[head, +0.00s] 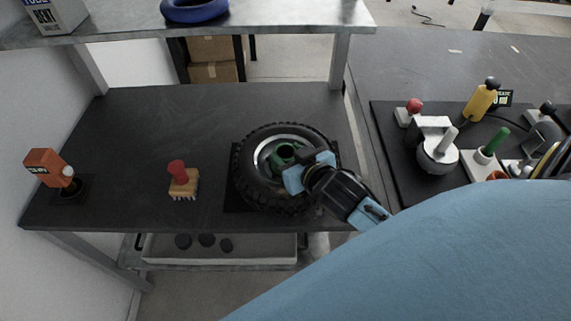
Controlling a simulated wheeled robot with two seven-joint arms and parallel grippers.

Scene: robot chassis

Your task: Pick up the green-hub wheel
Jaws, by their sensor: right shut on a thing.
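The green-hub wheel (247,185) lies flat on a black mat (233,201) on the dark shelf. It has a black knobbly tyre, a pale rim and a green hub (284,153). My right gripper (307,170) reaches in from the lower right and is shut on the wheel at its right side, near the hub. The fingers and the wrist hide part of the rim and tyre there. My left gripper is not in view.
A red-handled brush (183,182) and an orange tool (49,165) stand left of the wheel. An upper shelf (270,23) holds a blue ring (194,9). A dark tool board (393,157) with several tools lies on the right.

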